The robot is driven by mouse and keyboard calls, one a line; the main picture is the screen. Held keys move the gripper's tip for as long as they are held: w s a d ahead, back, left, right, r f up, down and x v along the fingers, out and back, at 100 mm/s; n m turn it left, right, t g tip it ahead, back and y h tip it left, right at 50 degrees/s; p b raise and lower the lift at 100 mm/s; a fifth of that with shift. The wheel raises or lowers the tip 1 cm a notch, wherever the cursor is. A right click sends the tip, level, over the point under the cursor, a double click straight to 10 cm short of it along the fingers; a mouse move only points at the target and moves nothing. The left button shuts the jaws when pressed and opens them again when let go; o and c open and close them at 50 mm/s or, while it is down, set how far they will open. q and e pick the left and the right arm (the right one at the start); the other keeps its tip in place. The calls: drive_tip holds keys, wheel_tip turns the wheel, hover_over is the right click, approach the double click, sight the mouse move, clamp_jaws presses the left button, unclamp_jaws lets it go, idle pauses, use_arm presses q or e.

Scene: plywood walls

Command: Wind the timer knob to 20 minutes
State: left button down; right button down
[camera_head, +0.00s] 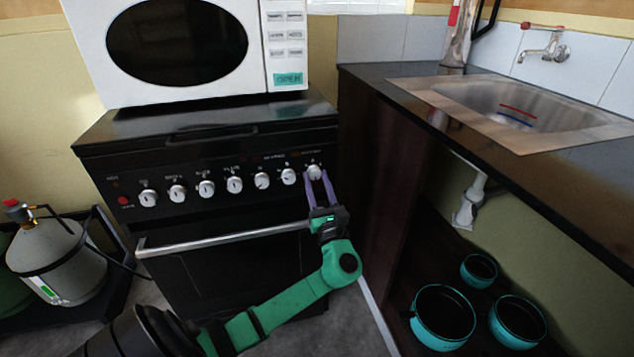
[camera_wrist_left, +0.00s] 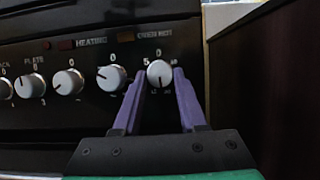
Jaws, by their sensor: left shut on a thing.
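The timer knob (camera_head: 314,171) is the white, rightmost knob on the black stove's front panel. In the left wrist view the timer knob (camera_wrist_left: 159,74) has a 0 printed above it and small numbers around it; a dark mark shows on its lower part. The finger tips hide part of the scale. My right gripper is not in view.
Several similar white knobs run leftward along the stove (camera_head: 215,265) panel; the nearest is this knob (camera_wrist_left: 111,77). An oven handle (camera_head: 225,242) lies below. A white microwave (camera_head: 255,55) stands on top. The dark counter with a sink (camera_head: 520,105) stands at the right, teal pots (camera_head: 443,317) below.

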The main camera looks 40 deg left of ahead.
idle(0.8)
use_arm(q)
drive_tip(key=shift+c, duration=2.3)
unclamp_jaws()
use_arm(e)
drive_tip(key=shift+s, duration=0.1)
use_arm(q)
drive_tip(key=v, duration=1.4)
wheel_tip(320, 180, up, 7)
drive_tip(key=s+n+g+h+p, duration=0.2)
drive_tip(key=n+h+p, duration=0.2)
drive_tip(key=n+p, duration=0.55)
drive_tip(key=shift+m, duration=0.25)
drive_tip(key=x, duration=1.4)
drive_tip(key=shift+w+d+f+p, duration=0.3)
drive_tip(key=shift+f, duration=0.05)
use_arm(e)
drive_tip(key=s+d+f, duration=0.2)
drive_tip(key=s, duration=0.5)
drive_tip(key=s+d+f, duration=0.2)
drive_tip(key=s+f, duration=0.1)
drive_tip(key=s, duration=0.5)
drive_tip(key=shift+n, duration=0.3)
